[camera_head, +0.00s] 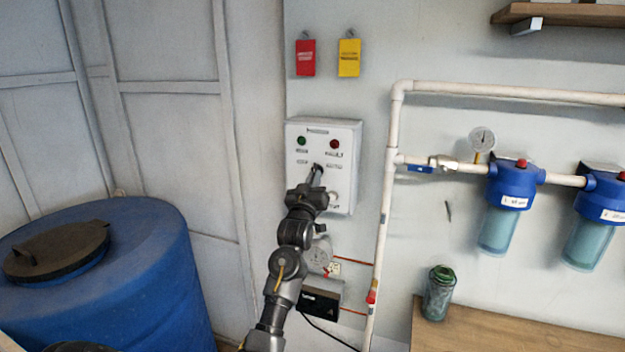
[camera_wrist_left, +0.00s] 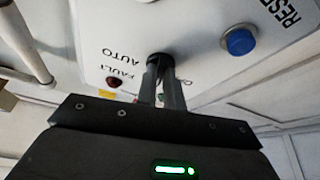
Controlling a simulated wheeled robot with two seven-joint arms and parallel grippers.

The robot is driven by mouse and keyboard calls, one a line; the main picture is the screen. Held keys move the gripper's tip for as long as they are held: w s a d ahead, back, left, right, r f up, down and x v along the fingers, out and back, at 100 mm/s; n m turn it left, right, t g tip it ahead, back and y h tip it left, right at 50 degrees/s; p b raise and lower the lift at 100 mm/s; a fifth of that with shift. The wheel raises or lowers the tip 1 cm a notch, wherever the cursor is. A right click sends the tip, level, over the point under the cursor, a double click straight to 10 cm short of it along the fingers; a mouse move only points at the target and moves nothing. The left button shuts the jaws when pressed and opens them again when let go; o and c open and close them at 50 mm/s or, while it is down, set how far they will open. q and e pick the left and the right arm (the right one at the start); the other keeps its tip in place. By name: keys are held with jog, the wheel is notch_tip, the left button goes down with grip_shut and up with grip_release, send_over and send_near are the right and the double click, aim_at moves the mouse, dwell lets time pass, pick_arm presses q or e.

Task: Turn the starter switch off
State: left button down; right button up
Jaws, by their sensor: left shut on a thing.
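The white control box (camera_head: 346,184) hangs on the wall, with a green lamp (camera_head: 301,140) and a red lamp (camera_head: 334,144) near its top. The starter switch (camera_wrist_left: 160,58) is a small black knob on the box's face, among printed labels such as AUTO. My left gripper (camera_head: 317,172) reaches up to the box from below. In the left wrist view its two fingers (camera_wrist_left: 162,72) are shut on the black knob, which they mostly hide. The knob's exact angle cannot be told. A blue RESET button (camera_wrist_left: 238,41) sits beside it. My right gripper is not in view.
A large blue barrel (camera_head: 150,265) stands at the left. White pipes (camera_head: 385,200) and blue filter housings (camera_head: 512,190) are right of the box. A red tag (camera_head: 306,58) and a yellow tag (camera_head: 349,58) hang above. A green jar (camera_head: 439,293) stands on a wooden bench (camera_head: 500,335).

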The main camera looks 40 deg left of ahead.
pick_arm(q)
jog(key=shift+d+n+g+y, duration=0.1)
jog(key=shift+n+g+y, duration=0.35)
jog(key=shift+n, duration=0.6)
jog(key=shift+d+n+g+y, duration=0.1)
jog(key=shift+n+g+y, duration=0.35)
jog(key=shift+n, duration=0.6)
jog(key=c, duration=1.5)
grip_release()
jog(key=shift+a, duration=0.1)
jog(key=b+v, duration=0.4)
jog(key=v, duration=0.6)
jog(key=shift+s+d+f, duration=0.15)
jog(key=shift+s+d, duration=0.1)
jog(key=shift+s, duration=0.05)
